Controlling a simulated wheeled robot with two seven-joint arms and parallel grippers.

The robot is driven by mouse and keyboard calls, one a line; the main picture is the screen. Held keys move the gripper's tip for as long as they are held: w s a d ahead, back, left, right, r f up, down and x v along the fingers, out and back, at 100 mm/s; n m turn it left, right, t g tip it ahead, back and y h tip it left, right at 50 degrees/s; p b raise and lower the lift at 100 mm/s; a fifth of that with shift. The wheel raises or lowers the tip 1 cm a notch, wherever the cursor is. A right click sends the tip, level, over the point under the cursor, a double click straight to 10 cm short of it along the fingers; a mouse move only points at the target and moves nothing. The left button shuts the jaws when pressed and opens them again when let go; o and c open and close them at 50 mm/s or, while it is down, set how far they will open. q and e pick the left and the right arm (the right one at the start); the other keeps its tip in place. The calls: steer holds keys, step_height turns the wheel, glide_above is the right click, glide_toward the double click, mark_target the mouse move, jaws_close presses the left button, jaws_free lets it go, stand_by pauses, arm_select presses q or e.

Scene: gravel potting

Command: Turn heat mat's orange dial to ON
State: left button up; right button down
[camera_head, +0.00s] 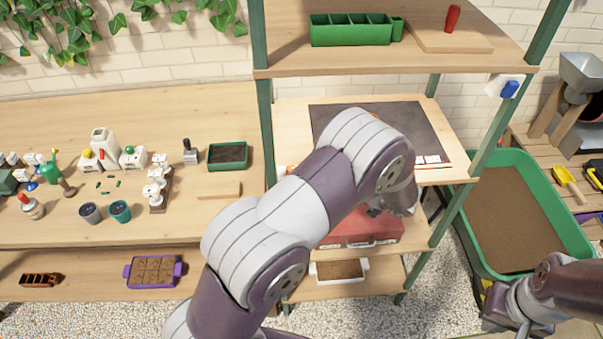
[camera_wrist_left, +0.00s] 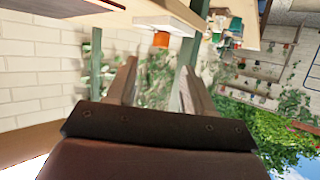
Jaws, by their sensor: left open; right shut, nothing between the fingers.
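The heat mat (camera_head: 425,120) is a dark sheet on the middle shelf of the rack, partly hidden behind my left arm in the head view. The orange dial (camera_wrist_left: 161,39) sits on a white box (camera_wrist_left: 172,24) at the shelf's edge in the left wrist view. My left gripper (camera_wrist_left: 158,68) is open and empty, its fingers pointing toward the dial but apart from it. In the head view the left fingers are hidden by my own arm, and the dial's setting cannot be read. My right gripper (camera_head: 503,312) is shut and empty at the lower right.
Green posts (camera_head: 265,125) frame the rack. A red case (camera_head: 360,232) is below the mat's shelf. A green planter (camera_head: 350,30) stands above. A large green tub (camera_head: 575,235) is at the right. Small pots and tools crowd the left bench (camera_head: 215,225).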

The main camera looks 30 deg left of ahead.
arm_select(q)
steer(key=shift+v, duration=2.3)
